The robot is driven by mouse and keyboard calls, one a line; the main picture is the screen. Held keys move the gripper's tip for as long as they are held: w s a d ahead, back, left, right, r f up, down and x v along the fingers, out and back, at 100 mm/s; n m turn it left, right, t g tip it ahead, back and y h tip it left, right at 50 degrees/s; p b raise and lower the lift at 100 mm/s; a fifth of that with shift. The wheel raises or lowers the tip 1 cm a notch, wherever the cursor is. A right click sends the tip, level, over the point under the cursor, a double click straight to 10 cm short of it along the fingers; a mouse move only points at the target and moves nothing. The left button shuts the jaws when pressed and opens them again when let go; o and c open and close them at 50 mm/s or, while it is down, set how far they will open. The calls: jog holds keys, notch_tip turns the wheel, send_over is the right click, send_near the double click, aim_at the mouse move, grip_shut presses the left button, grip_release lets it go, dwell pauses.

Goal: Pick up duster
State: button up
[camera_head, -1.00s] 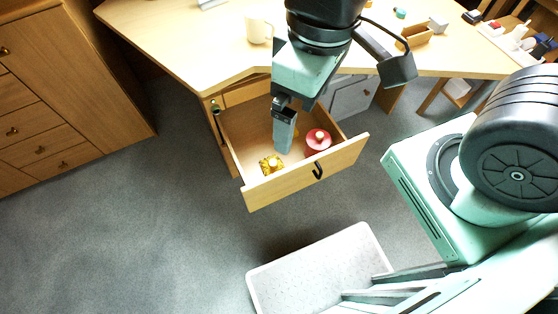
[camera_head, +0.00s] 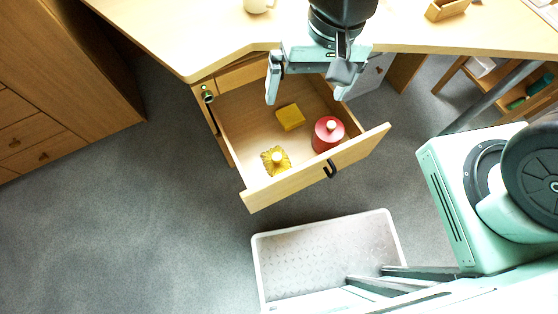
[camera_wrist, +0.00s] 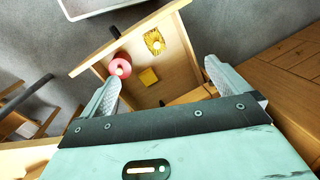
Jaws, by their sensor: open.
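A yellow ruffled piece with a pale knob (camera_head: 275,160), which looks like the duster, lies in the front left corner of the open drawer (camera_head: 298,180). It also shows in the wrist view (camera_wrist: 154,41). A red round container with a pale knob (camera_head: 327,135) stands at the drawer's right, and a plain yellow block (camera_head: 290,117) lies farther back between them. My gripper (camera_head: 306,96) is open and empty above the back of the drawer. In the wrist view its fingers (camera_wrist: 162,78) are spread wide, with the drawer contents beyond them.
The desk top (camera_head: 215,40) overhangs behind the drawer, with a cream mug (camera_head: 258,5) and a wooden box (camera_head: 446,9) on it. A pale tray (camera_head: 325,250) is below, in front of the drawer. Wooden cabinets (camera_head: 40,110) stand at the left.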

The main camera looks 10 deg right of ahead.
jog(key=w+a+f+m+y+b, duration=0.15)
jog(key=f+m+b, duration=0.35)
jog(key=f, duration=0.6)
jog(key=w+f+m+b, duration=0.3)
jog(key=f+m+b, duration=0.25)
jog(key=f, duration=0.65)
jog(key=m+b, duration=0.6)
jog(key=m, duration=0.1)
send_near(278, 157)
jog(key=shift+t+y, duration=0.3)
jog(key=shift+y, duration=0.05)
jog(key=f, duration=0.3)
jog(key=s+a+f, duration=0.1)
jog(key=f, duration=0.1)
jog(key=shift+f, duration=0.15)
jog(key=shift+a+f+m+b, duration=0.25)
jog(key=shift+a+f+b, duration=0.1)
jog(key=shift+f, duration=0.35)
jog(key=b+x, duration=0.2)
jog(key=x, duration=0.4)
jog(key=shift+w+a, duration=0.1)
jog(key=shift+w, duration=0.1)
jog(key=c, duration=0.9)
notch_tip(278, 157, up, 10)
jog(key=p, duration=0.3)
